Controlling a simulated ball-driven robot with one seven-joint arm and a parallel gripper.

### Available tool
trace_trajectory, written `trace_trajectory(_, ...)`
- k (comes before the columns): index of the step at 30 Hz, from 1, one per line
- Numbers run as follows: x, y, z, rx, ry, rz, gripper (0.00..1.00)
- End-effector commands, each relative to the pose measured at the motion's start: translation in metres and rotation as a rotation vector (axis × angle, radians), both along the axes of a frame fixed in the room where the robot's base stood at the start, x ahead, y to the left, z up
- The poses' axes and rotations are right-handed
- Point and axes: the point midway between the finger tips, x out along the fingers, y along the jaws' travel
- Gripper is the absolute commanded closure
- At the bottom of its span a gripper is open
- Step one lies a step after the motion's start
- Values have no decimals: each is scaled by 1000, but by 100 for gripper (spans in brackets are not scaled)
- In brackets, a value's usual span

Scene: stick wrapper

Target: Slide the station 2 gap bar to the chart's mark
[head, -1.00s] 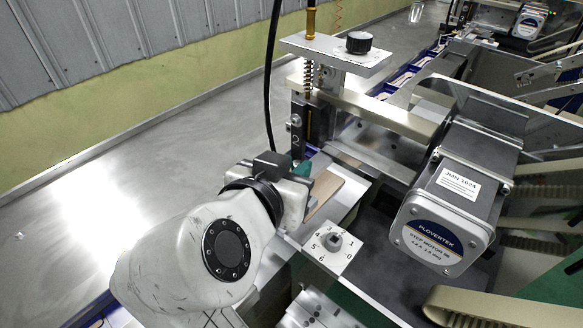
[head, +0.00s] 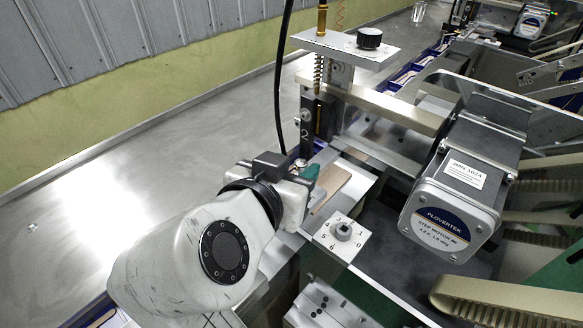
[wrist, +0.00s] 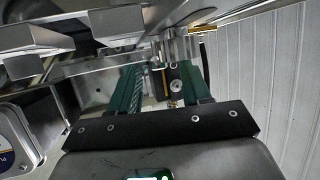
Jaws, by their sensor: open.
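The station 2 unit (head: 304,133) is a dark upright piece marked "2", below a bracket with a spring and a black knob. A slim black bar with a yellowish strip (head: 322,118) stands beside it; I cannot tell for sure that this is the gap bar. My gripper (head: 309,173) is just below and in front of the unit. In the wrist view my two green fingers (wrist: 160,75) are spread, with a dark block and round silver screw (wrist: 176,86) showing between them, apart from both. The chart and its mark cannot be made out.
A white dial plate with numbers (head: 341,233) sits right of my gripper, beside a tan board (head: 332,186). A large step motor (head: 442,215) stands further right. A black cable hangs close to the unit.

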Motion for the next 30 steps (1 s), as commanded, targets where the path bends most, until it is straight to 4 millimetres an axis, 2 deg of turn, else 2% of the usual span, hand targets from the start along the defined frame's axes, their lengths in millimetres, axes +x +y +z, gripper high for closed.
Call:
trace_trajectory(5,-20,12,9,1,-2,5,52)
trace_trajectory(12,-59,31,27,1,-2,5,52)
trace_trajectory(18,-80,42,37,1,-1,3,52)
trace_trajectory(30,-87,45,40,0,0,1,52)
